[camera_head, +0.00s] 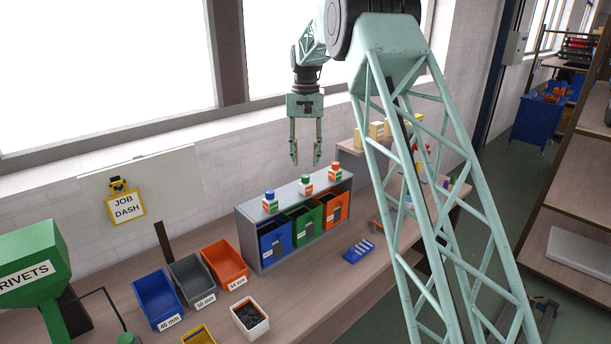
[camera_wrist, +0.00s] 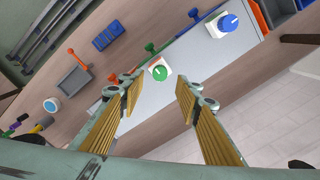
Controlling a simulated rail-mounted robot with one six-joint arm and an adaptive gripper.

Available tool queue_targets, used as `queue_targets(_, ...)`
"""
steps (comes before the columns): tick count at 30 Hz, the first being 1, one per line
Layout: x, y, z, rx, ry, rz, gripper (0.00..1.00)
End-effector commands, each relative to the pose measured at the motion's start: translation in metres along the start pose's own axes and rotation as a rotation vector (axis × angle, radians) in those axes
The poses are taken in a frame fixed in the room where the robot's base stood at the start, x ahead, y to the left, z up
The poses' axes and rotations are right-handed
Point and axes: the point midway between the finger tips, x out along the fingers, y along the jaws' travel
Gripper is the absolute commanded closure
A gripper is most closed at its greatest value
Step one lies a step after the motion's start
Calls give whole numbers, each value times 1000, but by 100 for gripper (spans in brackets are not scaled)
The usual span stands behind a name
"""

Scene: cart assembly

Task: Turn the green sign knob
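The green knob (camera_head: 306,178) sits on a small white box with an orange-and-white front, in the middle of the grey shelf unit's top (camera_head: 289,197). In the wrist view the green knob (camera_wrist: 159,73) is a round disc with a white pointer mark, seen between the fingertips. My gripper (camera_head: 305,161) is open and empty, pointing down above the knob and apart from it. In the wrist view its two ribbed yellow fingers (camera_wrist: 157,83) are spread wide.
A blue knob (camera_head: 269,194) and an orange knob (camera_head: 335,167) stand on either side on the same shelf top. Blue, green and orange bins fill the unit below. A sign board (camera_head: 135,190) and open parts bins stand to the left.

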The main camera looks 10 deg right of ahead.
Motion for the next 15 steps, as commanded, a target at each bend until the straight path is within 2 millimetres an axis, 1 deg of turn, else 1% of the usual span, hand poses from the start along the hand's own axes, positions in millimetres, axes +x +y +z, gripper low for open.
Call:
queue_targets(1, 8, 0, 1, 0, -3, 1, 69)
queue_targets(6, 30, 0, 1, 0, -2, 1, 69)
queue_targets(12, 51, 0, 0, 0, -1, 0, 69)
queue_targets(15, 59, 0, 0, 0, -1, 0, 69)
